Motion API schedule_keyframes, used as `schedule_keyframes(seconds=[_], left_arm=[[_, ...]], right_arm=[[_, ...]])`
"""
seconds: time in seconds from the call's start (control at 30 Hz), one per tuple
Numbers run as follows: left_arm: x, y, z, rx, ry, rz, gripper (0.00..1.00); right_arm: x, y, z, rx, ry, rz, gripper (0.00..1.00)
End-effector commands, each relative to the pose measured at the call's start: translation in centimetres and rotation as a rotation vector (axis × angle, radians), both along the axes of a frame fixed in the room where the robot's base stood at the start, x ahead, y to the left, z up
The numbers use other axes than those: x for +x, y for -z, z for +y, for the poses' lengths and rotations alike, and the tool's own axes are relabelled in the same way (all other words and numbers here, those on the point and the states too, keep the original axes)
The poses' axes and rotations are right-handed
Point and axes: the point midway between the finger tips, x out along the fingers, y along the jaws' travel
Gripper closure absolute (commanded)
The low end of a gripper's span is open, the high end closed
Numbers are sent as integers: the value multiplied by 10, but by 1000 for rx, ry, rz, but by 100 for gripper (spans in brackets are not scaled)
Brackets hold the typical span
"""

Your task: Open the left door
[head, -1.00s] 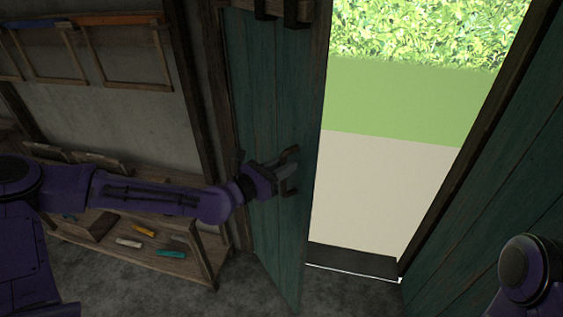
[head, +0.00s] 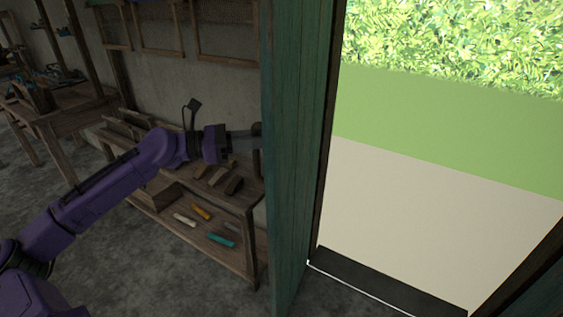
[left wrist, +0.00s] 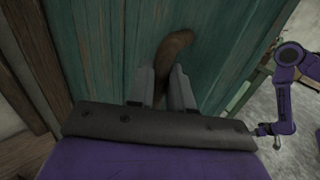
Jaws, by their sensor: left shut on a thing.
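The left door (head: 300,150) is a teal plank door, swung into the room and seen nearly edge-on in the head view. Beside it the doorway is open onto a pale path and grass. My left gripper (head: 250,141) is at the door's inner face. The left wrist view shows its fingers (left wrist: 161,88) shut around the brown curved handle (left wrist: 174,50), which stands out from the planks. In the head view the handle (head: 257,160) is partly hidden by the door's edge.
A wooden shelf bench (head: 185,235) with small coloured pieces stands left of the door, close behind it. A dark threshold (head: 385,285) crosses the doorway. Bare grey floor (head: 150,275) lies in front of the bench. A wooden table (head: 60,115) stands further left.

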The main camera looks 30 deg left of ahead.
Motion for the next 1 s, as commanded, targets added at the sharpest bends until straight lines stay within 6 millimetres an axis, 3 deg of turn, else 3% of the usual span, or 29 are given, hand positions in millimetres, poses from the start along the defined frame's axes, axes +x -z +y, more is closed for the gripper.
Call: schedule_keyframes(seconds=[0.03, 0.2, 0.43, 0.97, 1.0], left_arm=[[3, -5, 14, -1, 13, 9, 100], [5, -4, 42, -5, 103, 14, 100], [6, -3, 68, -8, 168, 5, 100], [5, -4, 79, -11, 184, -11, 100], [5, -4, 79, -11, 184, -11, 75]], right_arm=[[0, -12, 0, -1, 0, -1, 57], [0, -28, 0, -1, 0, -1, 57], [0, -41, 0, 0, 0, 0, 57], [0, -43, 0, 0, 0, 0, 57], [0, -43, 0, 0, 0, 0, 57]])
